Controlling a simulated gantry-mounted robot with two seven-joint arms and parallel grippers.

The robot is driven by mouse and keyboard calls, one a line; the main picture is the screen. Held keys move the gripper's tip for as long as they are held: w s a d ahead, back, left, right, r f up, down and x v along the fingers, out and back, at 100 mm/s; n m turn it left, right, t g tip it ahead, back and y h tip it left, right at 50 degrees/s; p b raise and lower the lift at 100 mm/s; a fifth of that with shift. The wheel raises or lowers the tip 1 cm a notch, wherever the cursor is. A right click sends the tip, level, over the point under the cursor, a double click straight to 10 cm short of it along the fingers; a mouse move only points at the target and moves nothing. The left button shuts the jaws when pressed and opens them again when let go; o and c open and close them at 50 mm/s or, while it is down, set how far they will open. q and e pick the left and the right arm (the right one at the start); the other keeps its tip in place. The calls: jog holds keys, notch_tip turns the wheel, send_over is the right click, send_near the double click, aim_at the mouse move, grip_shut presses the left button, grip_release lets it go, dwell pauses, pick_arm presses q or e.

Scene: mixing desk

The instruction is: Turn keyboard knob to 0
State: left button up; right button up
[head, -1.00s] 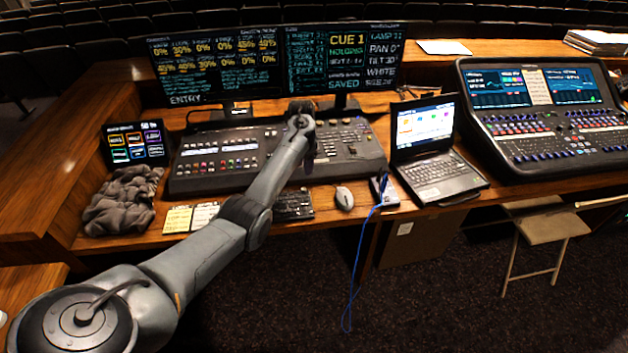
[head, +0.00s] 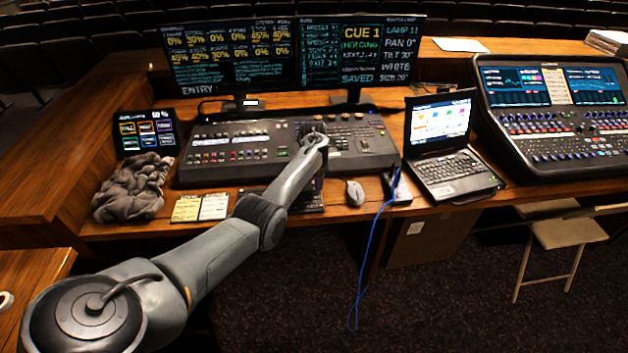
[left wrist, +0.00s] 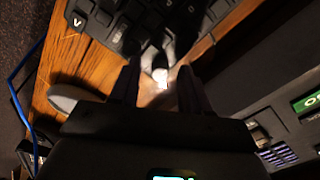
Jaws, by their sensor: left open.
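The keyboard (head: 308,201) lies at the front of the desk, partly hidden behind my left arm. Its dark keys (left wrist: 110,22) show at the top of the left wrist view. In the head view the left gripper (head: 317,182) is mostly hidden beneath my wrist.
The lighting console (head: 240,158) is just behind the keyboard. A mouse (head: 355,193), a blue cable (head: 366,262) and a laptop (head: 450,170) are to the right. Cue cards (head: 200,208) and a grey cloth (head: 133,188) are to the left.

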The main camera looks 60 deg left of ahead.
pick_arm(q)
grip_shut()
dwell(0.3)
jog(key=shift+r+n+p, duration=0.15)
jog(key=shift+n+p, duration=0.8)
jog(key=shift+n, duration=0.05)
jog(key=n+p, duration=0.1)
jog(key=n, duration=0.1)
jog(key=shift+n, duration=0.3)
jog(key=n+p, duration=0.1)
jog(key=n, duration=0.2)
jog(key=shift+n, duration=2.2)
